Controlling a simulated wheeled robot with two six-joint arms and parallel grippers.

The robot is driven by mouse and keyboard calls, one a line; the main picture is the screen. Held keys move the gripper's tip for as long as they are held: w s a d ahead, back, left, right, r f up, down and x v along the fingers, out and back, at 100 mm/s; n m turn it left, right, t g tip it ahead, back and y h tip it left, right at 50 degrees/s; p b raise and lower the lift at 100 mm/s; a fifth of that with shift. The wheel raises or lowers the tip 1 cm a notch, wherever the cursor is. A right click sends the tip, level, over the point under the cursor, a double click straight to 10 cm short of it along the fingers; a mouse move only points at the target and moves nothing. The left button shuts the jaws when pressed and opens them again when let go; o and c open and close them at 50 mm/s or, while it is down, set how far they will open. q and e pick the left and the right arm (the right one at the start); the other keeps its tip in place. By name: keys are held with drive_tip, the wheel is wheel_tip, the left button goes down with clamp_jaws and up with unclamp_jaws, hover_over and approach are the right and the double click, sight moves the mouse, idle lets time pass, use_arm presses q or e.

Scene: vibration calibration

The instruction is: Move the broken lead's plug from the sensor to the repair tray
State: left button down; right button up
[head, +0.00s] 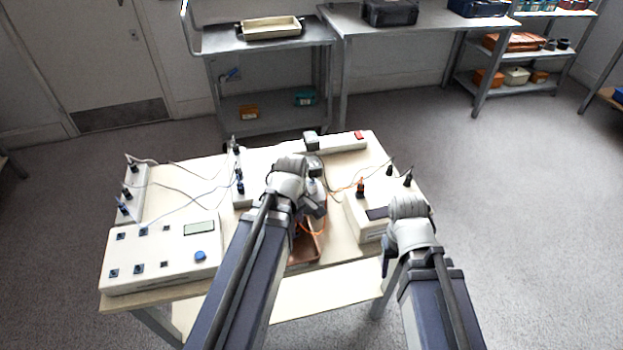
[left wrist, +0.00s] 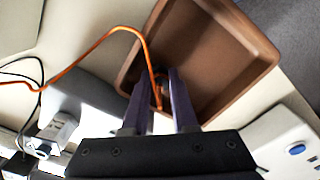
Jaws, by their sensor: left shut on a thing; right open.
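My left gripper (head: 312,212) is shut over the brown repair tray (head: 305,252), and in the left wrist view its fingers (left wrist: 156,104) are in front of the tray's floor (left wrist: 205,50). The orange lead (left wrist: 88,50) runs in from the left and ends between these fingers. The plug they hold is mostly hidden by them; I cannot tell whether it touches the tray. In the head view the orange lead also shows by the tray (head: 324,228). My right gripper (head: 386,258) is open, at the front of the right white box, its fingers partly hidden.
A white box (head: 362,216) with upright plugs stands at the right of the table. A panel box (head: 160,256) with sockets and a blue knob stands at the left front. A power strip (head: 345,143) lies at the back.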

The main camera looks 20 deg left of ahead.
use_arm(q)
drive_tip(key=c, duration=0.6)
unclamp_jaws()
drive_tip(key=shift+r+p, duration=2.5)
wheel_tip(320, 180, up, 8)
drive_tip(key=p, duration=0.8)
drive_tip(key=shift+f, duration=0.1)
